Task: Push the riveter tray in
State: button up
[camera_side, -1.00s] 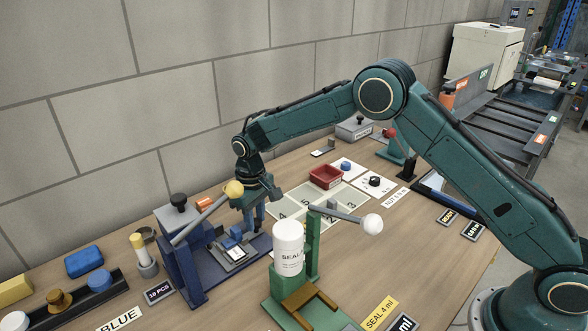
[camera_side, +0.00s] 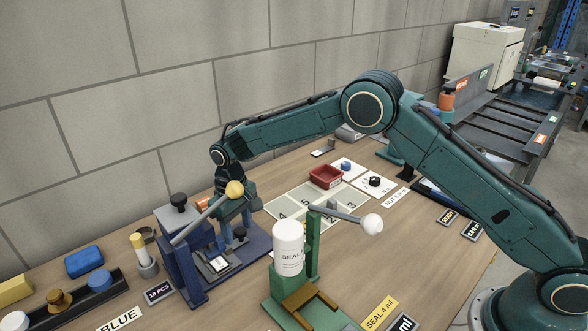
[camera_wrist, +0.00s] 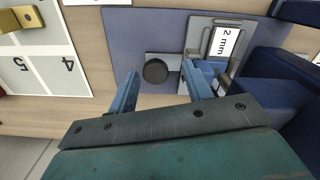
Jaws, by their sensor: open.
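The dark blue riveter (camera_side: 183,255) stands left of centre in the side view, its yellow-balled lever (camera_side: 234,189) slanting up. Its tray (camera_side: 217,263) carries a pale plate marked "2 mm" and lies close to the riveter's column; the tray also shows in the wrist view (camera_wrist: 222,44). A round black knob (camera_wrist: 155,71) sits beside the tray, over the blue base. My gripper (camera_wrist: 159,78) is open and points down at the base, with the knob between its fingers in the wrist view. Whether a finger touches the tray or knob cannot be told.
A green sealing stand (camera_side: 312,247) with a white bottle (camera_side: 289,247) and white-balled lever stands right in front. A numbered mat (camera_side: 290,204) and red bin (camera_side: 325,176) lie behind. A dark rack (camera_side: 75,299) with knobs is at left.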

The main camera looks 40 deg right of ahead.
jog(key=shift+r, duration=0.15)
notch_tip(320, 180, up, 14)
jog(key=shift+f, duration=0.2)
dwell(0.5)
jog(key=s+d+r+m+t, duration=0.1)
jog(key=s+d+r+t, duration=0.2)
jog(key=s+d+r, duration=1.15)
jog(key=s+d+f+m+t, duration=0.1)
jog(key=s+d, duration=0.1)
jog(key=s, duration=0.9)
jog(key=s+d+f+m+t, duration=0.1)
jog(key=s+d+f, duration=0.1)
jog(key=s, duration=1)
jog(key=shift+s+d+t, duration=0.3)
jog(key=shift+d, duration=0.1)
